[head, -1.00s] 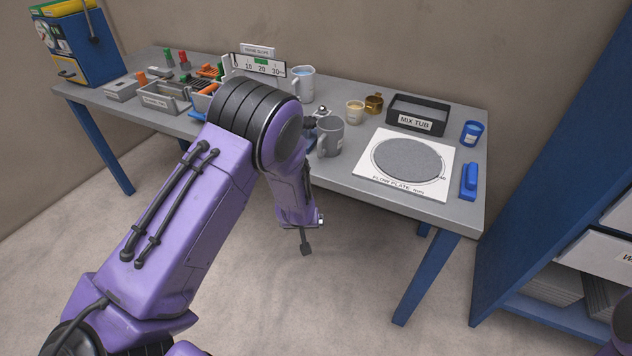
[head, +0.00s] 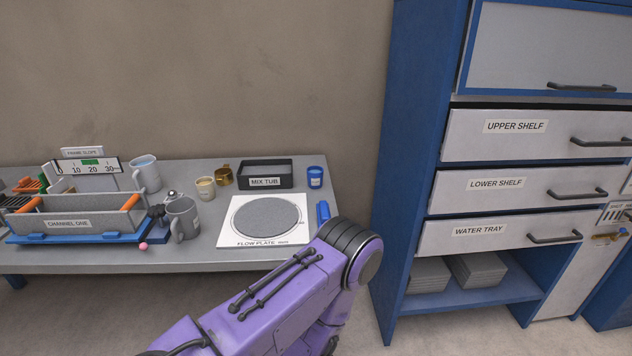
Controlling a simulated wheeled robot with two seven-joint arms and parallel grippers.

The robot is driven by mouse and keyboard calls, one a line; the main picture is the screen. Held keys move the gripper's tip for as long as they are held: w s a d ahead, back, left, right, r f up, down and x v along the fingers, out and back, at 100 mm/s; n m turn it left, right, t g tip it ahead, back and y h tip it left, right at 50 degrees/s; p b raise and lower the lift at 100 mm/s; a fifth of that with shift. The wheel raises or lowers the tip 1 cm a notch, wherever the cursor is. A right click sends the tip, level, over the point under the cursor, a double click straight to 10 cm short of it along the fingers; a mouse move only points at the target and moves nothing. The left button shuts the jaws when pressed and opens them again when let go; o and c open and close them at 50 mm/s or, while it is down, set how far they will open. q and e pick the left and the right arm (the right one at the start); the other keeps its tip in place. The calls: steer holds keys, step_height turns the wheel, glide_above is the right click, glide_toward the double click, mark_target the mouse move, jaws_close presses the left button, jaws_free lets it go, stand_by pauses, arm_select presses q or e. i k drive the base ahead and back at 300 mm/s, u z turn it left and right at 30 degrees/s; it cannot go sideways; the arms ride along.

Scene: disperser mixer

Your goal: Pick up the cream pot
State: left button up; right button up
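The cream pot (head: 205,188) is a small cream-coloured cup with a label on its front. It stands upright on the grey bench, left of the mix tub (head: 265,174) and just in front and left of a brass cup (head: 222,175). Nothing of mine touches it. The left gripper is out of view below the picture. My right gripper is not in view.
A grey mug (head: 182,218), a jug (head: 145,173) and the flow plate (head: 228,229) stand around the pot. A blue cup (head: 315,177) is at the bench's right end. A blue cabinet (head: 408,150) with shut labelled drawers stands to the right.

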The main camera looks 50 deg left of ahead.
mark_target(206, 189)
steer(key=z, duration=1.5)
steer(key=k, duration=1.85)
steer(key=u, duration=1.3)
